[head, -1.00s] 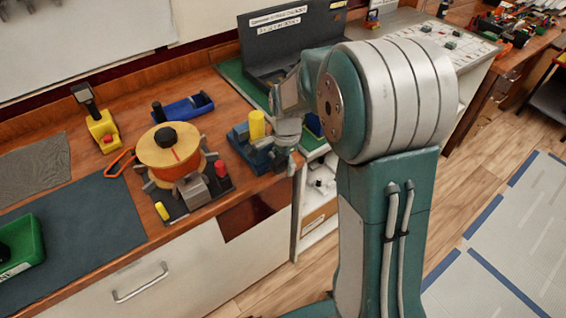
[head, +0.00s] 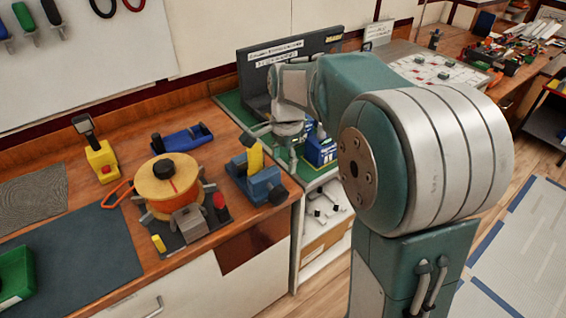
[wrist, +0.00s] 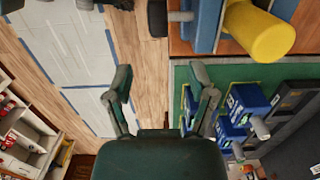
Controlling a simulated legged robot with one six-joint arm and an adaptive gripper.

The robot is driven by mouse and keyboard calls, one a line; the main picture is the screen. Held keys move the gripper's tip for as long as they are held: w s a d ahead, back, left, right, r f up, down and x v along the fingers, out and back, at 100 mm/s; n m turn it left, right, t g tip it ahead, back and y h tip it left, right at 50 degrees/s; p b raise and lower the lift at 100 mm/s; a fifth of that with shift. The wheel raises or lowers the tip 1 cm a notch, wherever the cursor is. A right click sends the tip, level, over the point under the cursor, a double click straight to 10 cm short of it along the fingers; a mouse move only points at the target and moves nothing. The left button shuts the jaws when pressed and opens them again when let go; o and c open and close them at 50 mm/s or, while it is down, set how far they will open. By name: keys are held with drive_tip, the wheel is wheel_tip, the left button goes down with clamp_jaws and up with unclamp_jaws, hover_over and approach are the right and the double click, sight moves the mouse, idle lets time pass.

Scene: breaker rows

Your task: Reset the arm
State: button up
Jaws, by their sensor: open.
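My gripper (head: 278,146) hangs from my folded arm near the bench's front edge in the head view, beside the green mat and close to the blue breakers (head: 320,149). In the wrist view my gripper (wrist: 161,92) has its two fingers spread wide, with nothing between them but the floor behind. The blue breakers (wrist: 246,104) show to the right of the fingers there, on the green mat. A dark grey panel with white labels (head: 287,62) stands behind my wrist in the head view. My forearm partly hides the mat.
A blue vise (head: 262,186) with a yellow piece (head: 255,157) stands just left of my gripper; the yellow piece looms large in the wrist view (wrist: 258,32). An orange spool (head: 168,181) sits farther left. Open shelves (head: 326,212) lie below the bench edge.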

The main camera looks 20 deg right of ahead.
drive_tip(key=s+a+r+n+t, duration=0.1)
drive_tip(key=s+r+n+t, duration=0.1)
drive_tip(key=s+n, duration=0.5)
drive_tip(key=s+r+n+t, duration=0.3)
drive_tip(key=s+n, duration=0.4)
drive_tip(key=s, duration=0.7)
drive_tip(key=shift+s+a+t+h, duration=0.3)
drive_tip(key=shift+a+t+h, duration=0.1)
drive_tip(key=shift+r, duration=0.1)
idle(0.5)
